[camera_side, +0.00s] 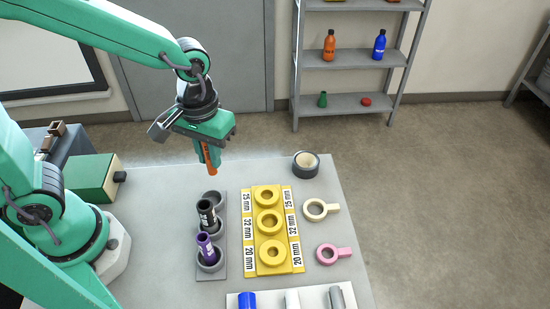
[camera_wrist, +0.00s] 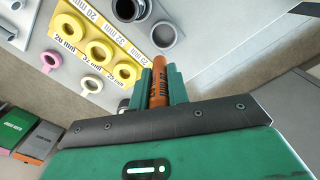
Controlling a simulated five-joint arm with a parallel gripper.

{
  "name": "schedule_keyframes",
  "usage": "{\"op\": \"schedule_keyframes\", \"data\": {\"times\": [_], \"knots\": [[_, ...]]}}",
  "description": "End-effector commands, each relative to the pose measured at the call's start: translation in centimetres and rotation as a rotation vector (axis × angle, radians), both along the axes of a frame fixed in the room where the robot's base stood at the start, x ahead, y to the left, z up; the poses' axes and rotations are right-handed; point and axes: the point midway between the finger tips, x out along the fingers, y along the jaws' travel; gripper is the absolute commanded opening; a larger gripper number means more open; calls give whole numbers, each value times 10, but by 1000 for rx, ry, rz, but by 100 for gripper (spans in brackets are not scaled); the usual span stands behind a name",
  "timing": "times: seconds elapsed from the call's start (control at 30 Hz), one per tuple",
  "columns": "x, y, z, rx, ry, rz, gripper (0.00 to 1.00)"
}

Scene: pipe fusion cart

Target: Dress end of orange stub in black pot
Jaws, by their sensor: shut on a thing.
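The orange stub (camera_side: 210,163) is held in my gripper (camera_side: 206,150), its lower end sticking out below the fingers. In the wrist view the orange stub (camera_wrist: 159,68) shows between the two green fingers of my gripper (camera_wrist: 160,88), with dark lettering on its side. My gripper is shut on it, above the back edge of the table. The black pot (camera_side: 299,172), round with a pale inside, stands at the table's back right, to the right of my gripper and apart from it. In the wrist view it is mostly hidden by my gripper.
A grey rack (camera_side: 219,270) holds a black stub (camera_side: 207,215) and a purple stub (camera_side: 204,246); its back cup (camera_side: 211,197) is empty. Right of it lies a yellow block (camera_side: 283,267) with several rings. A cream ring (camera_side: 315,218) and a pink ring (camera_side: 327,262) lie farther right.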

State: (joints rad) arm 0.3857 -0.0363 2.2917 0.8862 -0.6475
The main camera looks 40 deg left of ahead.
Motion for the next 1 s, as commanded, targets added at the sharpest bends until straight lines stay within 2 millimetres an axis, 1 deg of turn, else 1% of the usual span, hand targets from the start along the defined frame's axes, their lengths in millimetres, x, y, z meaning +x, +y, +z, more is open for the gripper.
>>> {"op": "schedule_keyframes", "data": {"times": [0.17, 0.43, 0.8, 1.0], "knots": [[27, -12, 4, 0, 0, 0, 0], [81, -35, 8, 1, 1, 0, 0], [152, -66, 2, 1, 1, 0, 0], [184, -81, -6, 0, 1, 0, 0]]}}
